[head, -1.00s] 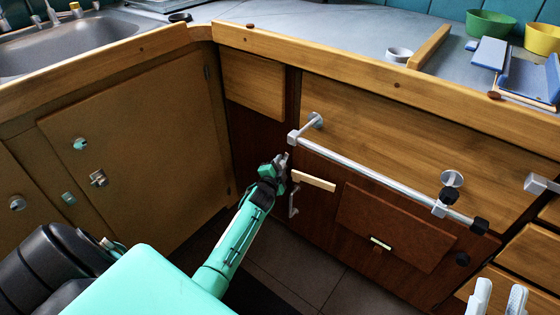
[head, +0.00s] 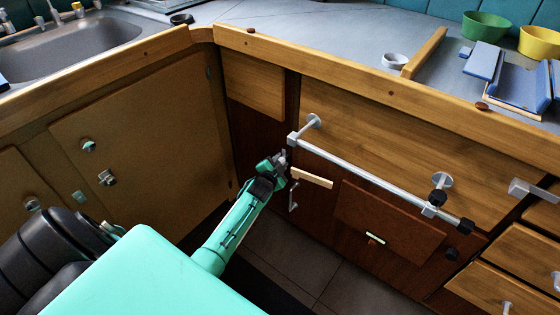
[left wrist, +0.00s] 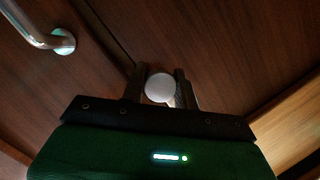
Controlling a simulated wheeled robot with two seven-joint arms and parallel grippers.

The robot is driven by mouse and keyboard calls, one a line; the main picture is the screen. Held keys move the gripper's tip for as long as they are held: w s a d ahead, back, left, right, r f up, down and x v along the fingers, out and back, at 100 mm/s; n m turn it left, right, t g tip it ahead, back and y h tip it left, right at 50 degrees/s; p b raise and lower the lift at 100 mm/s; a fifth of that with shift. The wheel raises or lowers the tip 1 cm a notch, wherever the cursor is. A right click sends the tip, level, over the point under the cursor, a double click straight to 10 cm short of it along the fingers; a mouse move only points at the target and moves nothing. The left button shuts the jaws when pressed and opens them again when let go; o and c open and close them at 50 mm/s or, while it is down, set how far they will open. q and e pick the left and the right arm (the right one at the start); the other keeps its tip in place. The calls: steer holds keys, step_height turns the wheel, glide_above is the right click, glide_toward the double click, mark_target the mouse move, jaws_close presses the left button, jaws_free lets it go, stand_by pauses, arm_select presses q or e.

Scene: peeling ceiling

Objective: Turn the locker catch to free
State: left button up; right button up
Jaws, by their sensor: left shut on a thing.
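My left gripper (head: 283,156) is at the dark red-brown cabinet front, just below the left end of the long metal rail. In the left wrist view its fingers (left wrist: 160,90) are shut on a round pale knob (left wrist: 160,87), which sits between them against the dark wood. In the head view the gripper hides this knob; I cannot tell for sure that it is the locker catch. A pale wooden bar (head: 312,178) is just right of the gripper, with a small metal handle (head: 293,196) below it. My right gripper is not in view.
The metal rail (head: 365,174) stands out from the wooden front above the gripper. A brown panel (head: 388,220) is to the right. The left cabinet door (head: 140,150) has metal fittings. Bowls (head: 485,26) and a blue object (head: 522,80) stand on the counter.

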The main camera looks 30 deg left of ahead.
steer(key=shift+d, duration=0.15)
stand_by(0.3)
arm_select(q)
steer(key=o, duration=1)
steer(key=shift+c, duration=0.2)
steer(key=shift+s, duration=0.1)
steer(key=p+v, duration=0.3)
steer(key=v, duration=1)
steer(key=shift+s, duration=0.25)
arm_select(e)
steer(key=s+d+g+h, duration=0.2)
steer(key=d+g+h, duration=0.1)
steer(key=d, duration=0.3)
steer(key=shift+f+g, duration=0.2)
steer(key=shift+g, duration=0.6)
arm_select(q)
steer(key=shift+d+r, duration=0.15)
